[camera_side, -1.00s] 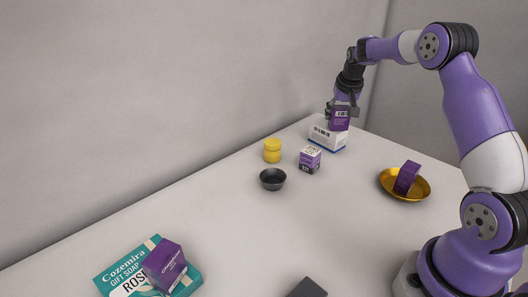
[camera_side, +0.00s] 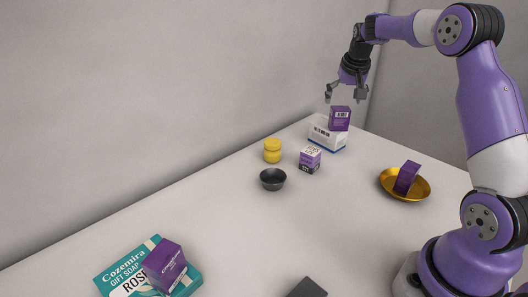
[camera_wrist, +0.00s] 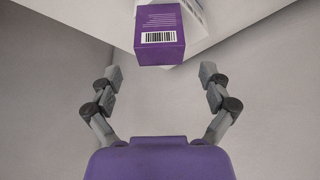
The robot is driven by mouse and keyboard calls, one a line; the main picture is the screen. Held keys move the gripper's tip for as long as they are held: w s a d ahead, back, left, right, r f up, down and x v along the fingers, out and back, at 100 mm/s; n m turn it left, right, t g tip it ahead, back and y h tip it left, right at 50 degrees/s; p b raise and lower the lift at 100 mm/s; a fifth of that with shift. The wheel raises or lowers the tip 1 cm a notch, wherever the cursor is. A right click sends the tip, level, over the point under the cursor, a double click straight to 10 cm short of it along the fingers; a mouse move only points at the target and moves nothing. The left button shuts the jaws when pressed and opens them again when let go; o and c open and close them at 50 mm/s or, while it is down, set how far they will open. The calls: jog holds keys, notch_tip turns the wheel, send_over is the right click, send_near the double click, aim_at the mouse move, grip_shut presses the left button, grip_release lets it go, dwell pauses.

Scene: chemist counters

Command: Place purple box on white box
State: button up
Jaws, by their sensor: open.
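A purple box (camera_side: 340,118) with a barcode stands on top of the white box (camera_side: 328,136) at the far end of the counter. In the wrist view the purple box (camera_wrist: 160,38) shows at the top, beyond my fingertips, with part of the white box (camera_wrist: 198,14) behind it. My gripper (camera_side: 346,93) is open and empty, above the purple box and apart from it. Its two spread fingers also show in the wrist view (camera_wrist: 160,82). Other purple boxes lie in a gold bowl (camera_side: 424,188) and on a teal soap box (camera_side: 125,268).
A white and purple carton (camera_side: 309,160), a yellow jar (camera_side: 272,150) and a black bowl (camera_side: 272,179) stand near the white box. A dark object (camera_side: 307,288) shows at the bottom edge. The middle of the counter is clear.

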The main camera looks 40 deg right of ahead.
jog(key=s+a+r+n+t+y, duration=0.1)
jog(key=s+a+r+n, duration=0.2)
jog(key=a, duration=0.4)
jog(key=s+a+r+n, duration=0.1)
jog(key=s+a+r, duration=0.2)
jog(key=a+r, duration=0.4)
jog(key=s+a+f+n+t+y, duration=0.1)
jog(key=s+a+f+n, duration=0.4)
jog(key=s+a, duration=0.6)
jog(key=shift+s+a+f+y, duration=0.35)
jog(key=shift+a+f+y, duration=0.25)
jog(key=shift+a+f, duration=0.35)
